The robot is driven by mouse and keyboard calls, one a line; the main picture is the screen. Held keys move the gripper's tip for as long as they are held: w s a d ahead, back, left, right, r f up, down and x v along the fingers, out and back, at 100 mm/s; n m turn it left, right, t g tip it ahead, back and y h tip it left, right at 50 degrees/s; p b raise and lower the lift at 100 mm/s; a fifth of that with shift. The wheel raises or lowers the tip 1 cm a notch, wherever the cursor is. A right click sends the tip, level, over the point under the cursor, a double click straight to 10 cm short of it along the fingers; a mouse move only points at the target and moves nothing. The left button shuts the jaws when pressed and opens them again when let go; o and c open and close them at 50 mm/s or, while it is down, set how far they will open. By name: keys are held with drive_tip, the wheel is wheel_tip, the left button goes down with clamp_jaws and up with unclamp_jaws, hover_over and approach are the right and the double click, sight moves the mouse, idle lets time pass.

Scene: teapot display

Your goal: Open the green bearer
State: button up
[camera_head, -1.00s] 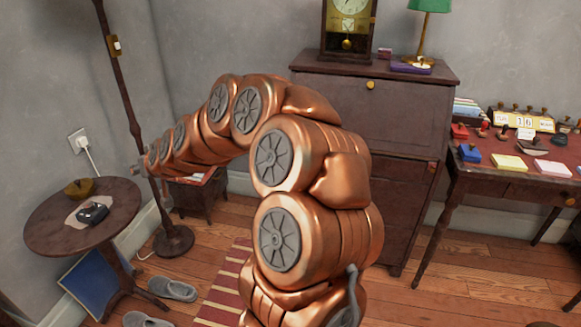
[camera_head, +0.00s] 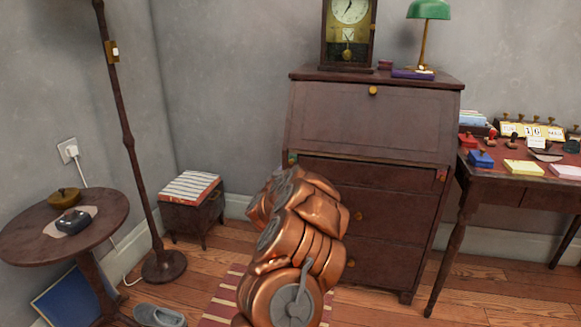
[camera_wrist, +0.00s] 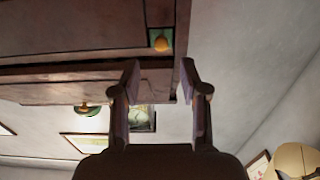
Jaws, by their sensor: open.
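The green bearer (camera_head: 291,159) is a small green-ended slide at the upper left of the dark wooden desk, below its closed slanted front. In the wrist view, which looks upside down, the green bearer (camera_wrist: 160,41) shows as a green square with a brass-coloured knob. It looks flush with the desk front. My gripper (camera_wrist: 160,76) is open and empty, its two fingers spread on either side of the line to the knob, apart from it. In the head view my own arm mostly hides the gripper.
The desk (camera_head: 375,120) carries a clock (camera_head: 347,35) and a green lamp (camera_head: 429,12). A reddish-ended slide (camera_head: 440,176) sits at its upper right. A small stool (camera_head: 190,205) and floor lamp pole (camera_head: 130,130) stand left. A table (camera_head: 510,180) with stamps stands right.

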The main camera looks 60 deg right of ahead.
sight(291, 162)
drive_tip(key=shift+b+x, duration=0.75)
drive_tip(key=shift+x, duration=2.7)
drive_tip(key=shift+f, duration=0.1)
clamp_jaws()
